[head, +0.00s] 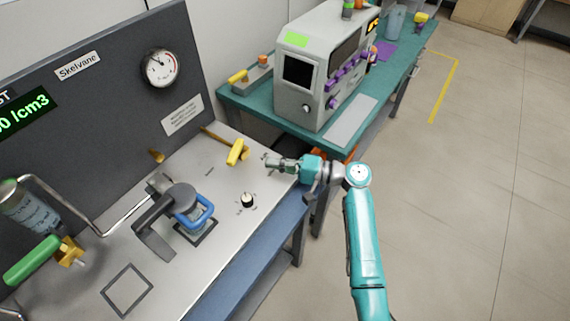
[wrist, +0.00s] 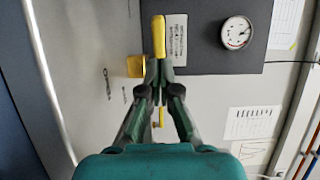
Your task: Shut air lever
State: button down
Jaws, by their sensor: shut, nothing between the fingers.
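A yellow lever (head: 236,152) stands on a brass valve and pipe at the back right of the grey bench top. In the wrist view the lever's yellow handle (wrist: 159,34) points up the picture, just past my fingertips, with a brass block (wrist: 135,67) beside it. My gripper (head: 270,162) is shut and empty, to the right of the lever near the bench's right edge. In the wrist view my gripper (wrist: 159,68) overlaps the handle's near end and hides part of the valve. I cannot tell whether it touches the handle.
A green-handled brass valve (head: 35,260) is at the far left. A blue-handled clamp (head: 200,212) and black knob (head: 248,200) are on the bench. A pressure gauge (head: 160,69) is on the back panel. A grey machine (head: 325,65) stands on the teal table behind.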

aim_at(236, 160)
jog(key=x, duration=0.8)
jog(key=shift+s+a+m+t+h, duration=0.2)
jog(key=shift+a+m+t+h, duration=0.25)
jog(key=shift+m+t, duration=0.55)
jog(key=t, duration=0.1)
jog(key=a+m+t+h, duration=0.1)
jog(key=t, duration=0.1)
jog(key=shift+a+m+h, duration=0.25)
jog(key=shift+a+m, duration=0.15)
jog(key=shift+a, duration=0.05)
jog(key=shift+d, duration=0.1)
